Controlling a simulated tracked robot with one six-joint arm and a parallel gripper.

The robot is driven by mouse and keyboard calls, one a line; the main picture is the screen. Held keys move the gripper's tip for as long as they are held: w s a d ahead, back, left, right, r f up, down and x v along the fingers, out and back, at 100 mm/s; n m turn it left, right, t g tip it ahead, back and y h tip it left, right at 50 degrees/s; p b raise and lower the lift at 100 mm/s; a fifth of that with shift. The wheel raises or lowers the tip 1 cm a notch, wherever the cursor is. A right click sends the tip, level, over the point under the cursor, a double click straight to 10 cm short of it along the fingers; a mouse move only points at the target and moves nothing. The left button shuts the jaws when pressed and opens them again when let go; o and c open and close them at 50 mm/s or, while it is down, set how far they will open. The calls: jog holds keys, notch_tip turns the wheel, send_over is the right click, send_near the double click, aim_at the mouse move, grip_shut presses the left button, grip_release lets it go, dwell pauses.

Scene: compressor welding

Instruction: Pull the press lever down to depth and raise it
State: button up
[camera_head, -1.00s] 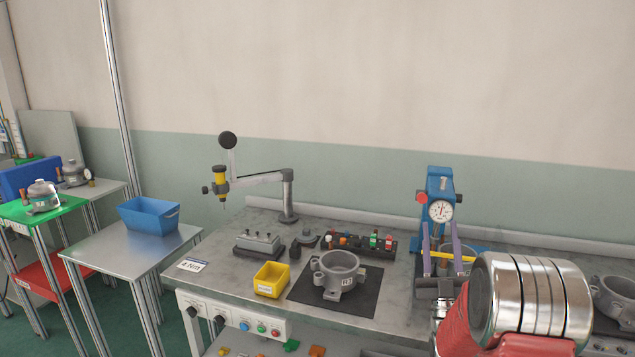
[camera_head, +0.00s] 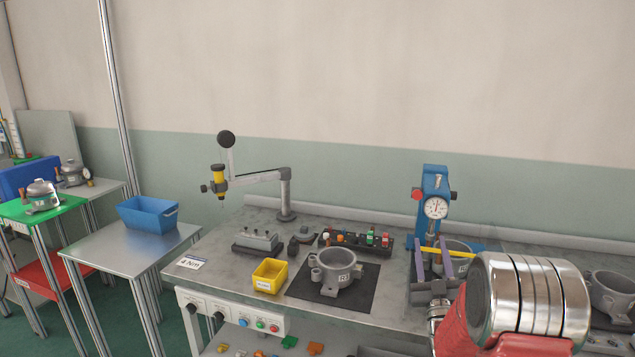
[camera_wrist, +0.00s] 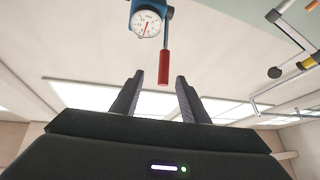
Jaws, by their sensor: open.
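The blue press (camera_head: 434,182) with a round white dial gauge (camera_head: 435,207) stands at the right of the bench. In the wrist view, its lever's red handle (camera_wrist: 163,68) hangs beside the gauge (camera_wrist: 147,24), its lower end lined up between my fingertips. I cannot tell how deep it sits between them. My gripper (camera_wrist: 159,79) is open, its two dark fingers apart with nothing visibly clamped. In the head view, my gripper (camera_head: 430,252) is in front of the press, with its fingers apart and below the gauge. My wrist hides part of the press's surroundings.
A grey housing (camera_head: 338,268) sits on a dark mat left of the press. Another grey housing (camera_head: 612,293) is at the right edge.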

jog(key=s+f+g, duration=0.1)
jog(key=f+g, duration=0.2)
jog(key=f, duration=0.2)
jog(key=s+f+m+g, duration=0.1)
jog(key=f+g, duration=0.3)
jog(key=f, duration=0.1)
jog(key=s+f+m+g, duration=0.1)
jog(key=f+g, duration=0.3)
jog(key=f, duration=0.1)
jog(key=shift+s+a, duration=0.1)
jog(key=shift+s, duration=0.1)
jog(key=s+a+r+g, duration=0.2)
jog(key=s+a+g, duration=0.1)
jog(key=s, duration=0.7)
jog(key=s+a+r+g+y, duration=0.1)
jog(key=s+a+g, duration=0.25)
jog(key=s, duration=0.75)
jog(key=s+a+r+g, duration=0.2)
jog(key=s+a+g, duration=0.1)
jog(key=s, duration=0.7)
jog(key=s+a+r+t, duration=0.2)
jog(key=s+a+r, duration=0.2)
jog(key=s+r, duration=0.4)
jog(key=shift+r+y, duration=0.3)
jog(key=shift+r, duration=0.05)
jog(key=shift+a, duration=0.1)
jog(key=shift+c, duration=0.5)
